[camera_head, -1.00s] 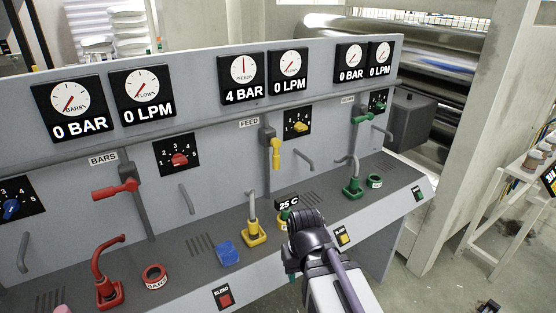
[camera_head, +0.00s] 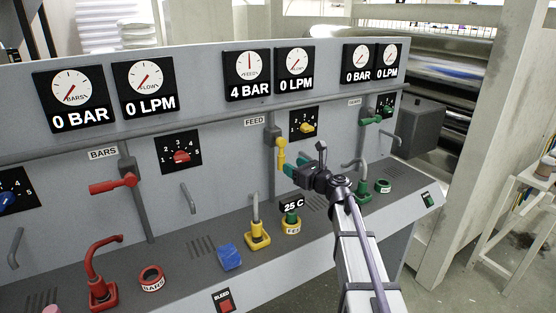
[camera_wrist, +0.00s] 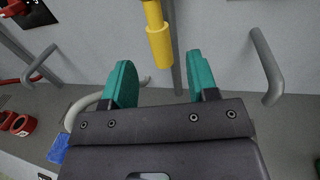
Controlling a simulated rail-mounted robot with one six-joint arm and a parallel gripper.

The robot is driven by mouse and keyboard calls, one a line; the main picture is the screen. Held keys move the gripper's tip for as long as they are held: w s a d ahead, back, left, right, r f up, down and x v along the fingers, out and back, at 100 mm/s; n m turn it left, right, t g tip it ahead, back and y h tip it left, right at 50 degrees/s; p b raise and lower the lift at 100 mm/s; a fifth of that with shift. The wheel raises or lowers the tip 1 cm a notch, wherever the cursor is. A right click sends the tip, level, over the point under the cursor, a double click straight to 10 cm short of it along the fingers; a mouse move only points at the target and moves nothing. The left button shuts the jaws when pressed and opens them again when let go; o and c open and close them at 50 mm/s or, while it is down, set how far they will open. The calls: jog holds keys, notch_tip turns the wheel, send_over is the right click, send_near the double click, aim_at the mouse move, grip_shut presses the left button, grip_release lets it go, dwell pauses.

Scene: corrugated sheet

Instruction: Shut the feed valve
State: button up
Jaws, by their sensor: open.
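The feed valve's yellow handle (camera_head: 281,155) hangs straight down from its grey pipe, under the FEED label (camera_head: 255,121). In the wrist view the yellow handle (camera_wrist: 159,40) points down, ahead of the gap between my fingertips. My gripper (camera_head: 294,172) is open at the handle's lower right, its teal fingers towards the panel. In the wrist view my gripper (camera_wrist: 160,70) has one teal finger on each side, with nothing between them. The feed gauge (camera_head: 247,75) reads 4 BAR and its flow gauge (camera_head: 294,71) reads 0 LPM.
A red valve handle (camera_head: 113,185) and a green valve handle (camera_head: 371,121) lie sideways. A yellow knob (camera_head: 306,128) is right of the feed valve. Yellow spout (camera_head: 257,236), feed cup (camera_head: 292,222) and blue block (camera_head: 229,257) stand on the ledge below. Grey hooks (camera_wrist: 267,68) project nearby.

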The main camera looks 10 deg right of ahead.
aim_at(281, 156)
jog(key=x, duration=0.8)
jog(key=shift+a, duration=0.15)
jog(key=shift+w, duration=0.15)
grip_shut()
